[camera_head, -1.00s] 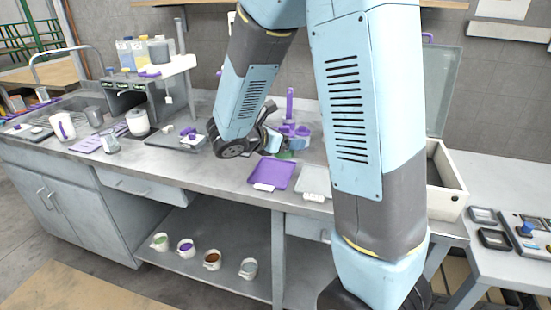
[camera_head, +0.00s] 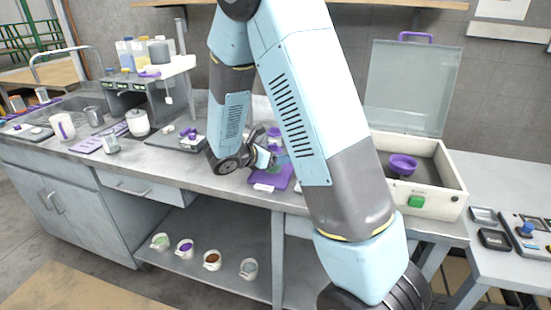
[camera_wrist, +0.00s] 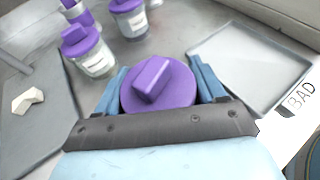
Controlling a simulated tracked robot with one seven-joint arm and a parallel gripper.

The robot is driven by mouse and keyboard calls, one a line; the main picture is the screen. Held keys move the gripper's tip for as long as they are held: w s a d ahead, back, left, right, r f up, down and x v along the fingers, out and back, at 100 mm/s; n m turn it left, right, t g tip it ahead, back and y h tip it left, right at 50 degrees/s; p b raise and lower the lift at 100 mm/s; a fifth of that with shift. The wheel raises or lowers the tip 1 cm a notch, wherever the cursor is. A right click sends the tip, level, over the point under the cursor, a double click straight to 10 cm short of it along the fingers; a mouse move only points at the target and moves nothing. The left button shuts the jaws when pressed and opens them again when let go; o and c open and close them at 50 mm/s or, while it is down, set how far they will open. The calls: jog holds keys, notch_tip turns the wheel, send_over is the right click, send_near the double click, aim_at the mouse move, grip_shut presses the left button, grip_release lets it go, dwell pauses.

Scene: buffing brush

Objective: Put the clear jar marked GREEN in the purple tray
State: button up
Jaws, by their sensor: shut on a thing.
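My gripper (camera_head: 268,157) is over the back part of the purple tray (camera_head: 265,188) in the head view. It is shut on a jar with a purple lid (camera_wrist: 158,85), which sits between the two blue fingers in the wrist view. The lid hides the held jar's body and marking from above. A little green shows by the fingers in the head view. I cannot tell whether the jar touches the tray. The purple tray is hidden in the wrist view.
Other purple-lidded clear jars stand behind, a near one (camera_wrist: 92,58) and another (camera_wrist: 130,20). A grey tray (camera_wrist: 248,70) lies to the right by a BAD label (camera_wrist: 300,98). An open-lidded box (camera_head: 440,200) holding a purple bowl (camera_head: 402,164) stands further right.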

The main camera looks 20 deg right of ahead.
jog(key=shift+f, duration=0.55)
jog(key=o, duration=1.3)
jog(key=shift+f, duration=0.1)
